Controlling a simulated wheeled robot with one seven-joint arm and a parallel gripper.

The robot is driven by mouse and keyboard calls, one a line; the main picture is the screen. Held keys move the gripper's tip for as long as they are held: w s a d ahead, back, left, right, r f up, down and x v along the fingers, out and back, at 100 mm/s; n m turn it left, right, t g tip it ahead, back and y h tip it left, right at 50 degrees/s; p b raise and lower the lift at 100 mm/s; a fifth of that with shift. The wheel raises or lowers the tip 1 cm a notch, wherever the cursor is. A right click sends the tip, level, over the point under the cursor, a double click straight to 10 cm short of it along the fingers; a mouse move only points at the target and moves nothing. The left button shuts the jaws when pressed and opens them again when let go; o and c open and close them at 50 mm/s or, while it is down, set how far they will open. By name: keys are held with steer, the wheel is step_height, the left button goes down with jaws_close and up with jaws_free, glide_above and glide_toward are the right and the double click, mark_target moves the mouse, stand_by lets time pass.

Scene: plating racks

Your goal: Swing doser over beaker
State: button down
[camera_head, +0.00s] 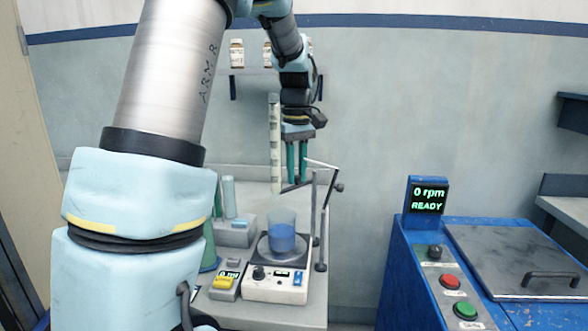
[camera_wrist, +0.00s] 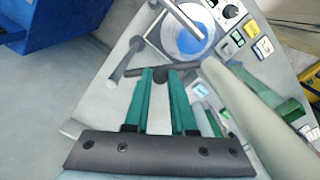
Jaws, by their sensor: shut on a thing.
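The beaker (camera_head: 281,238) holds blue liquid and stands upright on the plate of a white stirrer unit (camera_head: 262,291). It also shows from above in the wrist view (camera_wrist: 186,38). The doser is a thin metal arm (camera_head: 320,164) on a slim post, above and to the right of the beaker. My gripper (camera_head: 297,183) points down, above and slightly behind the beaker. In the wrist view my green fingers (camera_wrist: 160,74) are closed around a dark bar or knob at their tips, apparently the doser's handle. The fingers hide part of it. I cannot tell where the doser's outlet lies.
A blue machine (camera_head: 470,265) with a "0 rpm READY" display stands at the right, beyond a gap. A small control box (camera_head: 224,285) with a yellow button sits left of the stirrer. A tall pale column (camera_head: 275,140) rises close to my gripper.

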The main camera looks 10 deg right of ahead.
steer(key=shift+s+d+n, duration=0.2)
steer(key=shift+n, duration=0.3)
steer(key=c, duration=0.7)
jaws_free()
steer(key=shift+c, duration=0.2)
steer(key=shift+r, duration=0.15)
step_height(320, 180, up, 11)
steer(key=b, duration=0.1)
steer(key=shift+f+b, duration=0.2)
steer(key=shift+b, duration=0.2)
steer(key=shift+s, duration=0.1)
